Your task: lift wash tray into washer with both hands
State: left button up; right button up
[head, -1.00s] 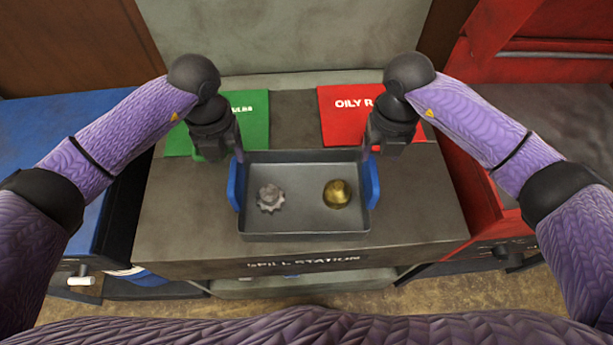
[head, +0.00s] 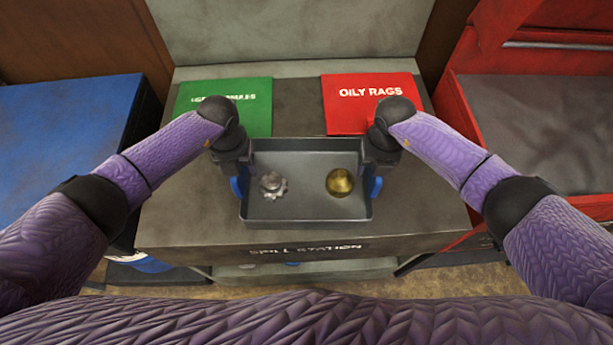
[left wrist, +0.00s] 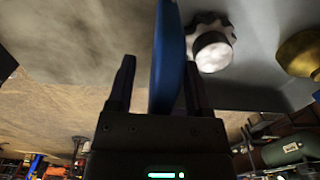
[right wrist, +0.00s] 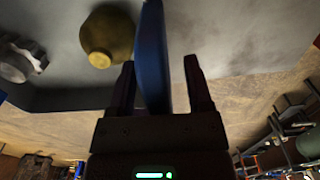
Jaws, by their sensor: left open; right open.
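The grey wash tray (head: 305,213) sits on the spill station bench in the head view, with a silver gear part (head: 273,185) and a brass part (head: 339,182) in it. My left gripper (left wrist: 157,85) is open, with the tray's blue left handle (left wrist: 167,50) between its fingers. My right gripper (right wrist: 160,85) is open, with the blue right handle (right wrist: 152,50) between its fingers. In the head view both grippers point down at the tray's sides, and my wrists partly hide the handles. The washer cannot be made out in these views.
A green bin lid or mat (head: 225,100) and a red one marked OILY RAGS (head: 370,98) lie behind the tray. A blue cabinet (head: 60,140) stands at left and a red one (head: 540,130) at right. The bench (head: 420,210) is clear beside the tray.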

pick_arm(q)
grip_shut()
pick_arm(e)
grip_shut()
dwell(1.1)
